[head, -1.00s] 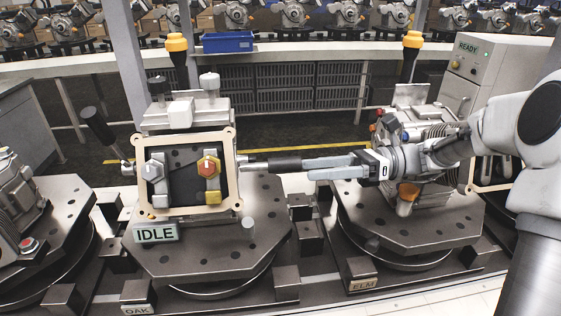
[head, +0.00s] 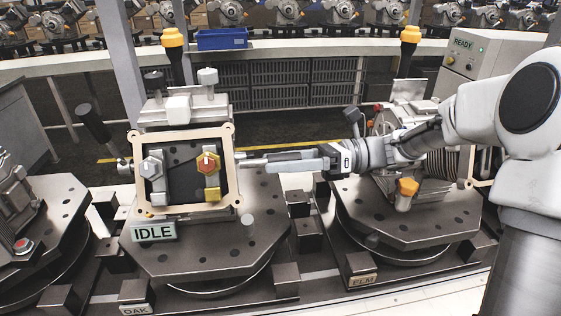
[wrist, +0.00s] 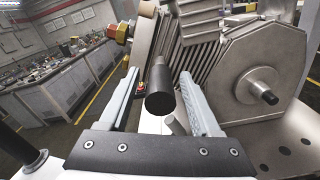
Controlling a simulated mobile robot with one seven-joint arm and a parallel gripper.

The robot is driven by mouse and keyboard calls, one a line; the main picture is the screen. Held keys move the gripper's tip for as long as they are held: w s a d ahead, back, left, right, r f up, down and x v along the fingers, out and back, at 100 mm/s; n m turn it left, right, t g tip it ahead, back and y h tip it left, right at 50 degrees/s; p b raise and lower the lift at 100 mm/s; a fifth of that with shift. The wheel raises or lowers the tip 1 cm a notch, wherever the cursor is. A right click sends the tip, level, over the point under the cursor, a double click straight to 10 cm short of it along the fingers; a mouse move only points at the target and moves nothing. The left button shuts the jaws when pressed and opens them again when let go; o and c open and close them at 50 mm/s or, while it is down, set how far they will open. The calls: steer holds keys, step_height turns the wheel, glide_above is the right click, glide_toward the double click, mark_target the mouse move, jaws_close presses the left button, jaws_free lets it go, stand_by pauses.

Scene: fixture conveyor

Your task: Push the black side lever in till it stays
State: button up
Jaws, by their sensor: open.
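The black side lever (head: 285,155) sticks out level from the right side of the fixture on the OAK plate. In the wrist view its round black end (wrist: 160,102) lies between my two fingers, with gaps on both sides. My gripper (head: 272,163) is open and reaches in from the right, its fingers lying along the lever. In the wrist view my gripper (wrist: 158,78) has its fingers spread wide, one each side of the lever. The near finger partly hides the lever in the head view. The fixture's sign (head: 154,232) reads IDLE.
Another black-handled lever (head: 93,123) tilts upward on the fixture's left side. A pale frame (head: 230,165) holds a silver and a red hex knob. The ELM fixture (head: 410,115) stands right behind my wrist.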

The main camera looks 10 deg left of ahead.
steer(key=shift+c, duration=0.2)
jaws_close()
stand_by(1.1)
